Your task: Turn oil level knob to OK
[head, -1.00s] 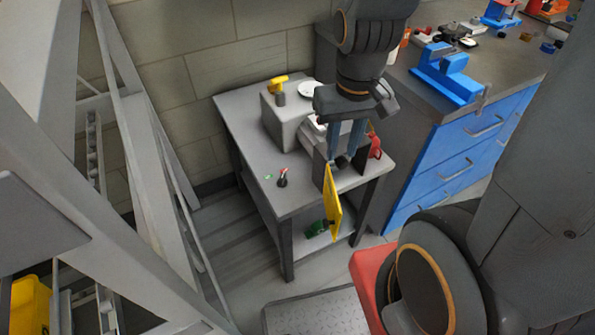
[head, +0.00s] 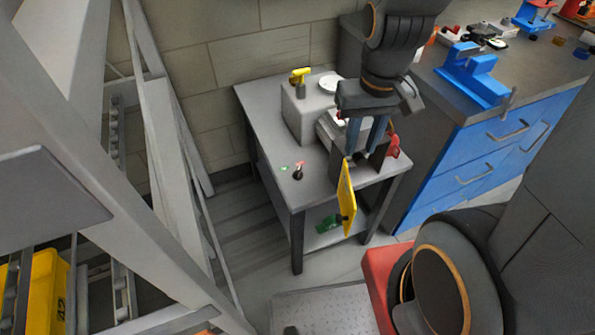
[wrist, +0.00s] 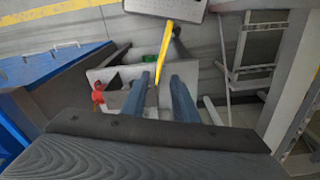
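A small dark knob (head: 298,173) stands on the grey table (head: 262,130), left of my gripper in the head view. A green mark (head: 283,168) lies to its left and a red mark (head: 300,163) at its top. Its pointing direction and any lettering are too small to read. My gripper (head: 362,152) has blue fingers set apart, pointing down over the right part of the table, away from the knob. The fingers also show apart in the wrist view (wrist: 161,77), with nothing clearly held. I cannot make out the knob in the wrist view.
A yellow panel (head: 346,200) stands out at the table's front edge, close by my fingers. A grey box (head: 304,118) bears a yellow-topped item (head: 299,77). A red item (head: 393,146) is at the right. A blue-drawered bench (head: 470,170) stands right; the table's left part is mostly clear.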

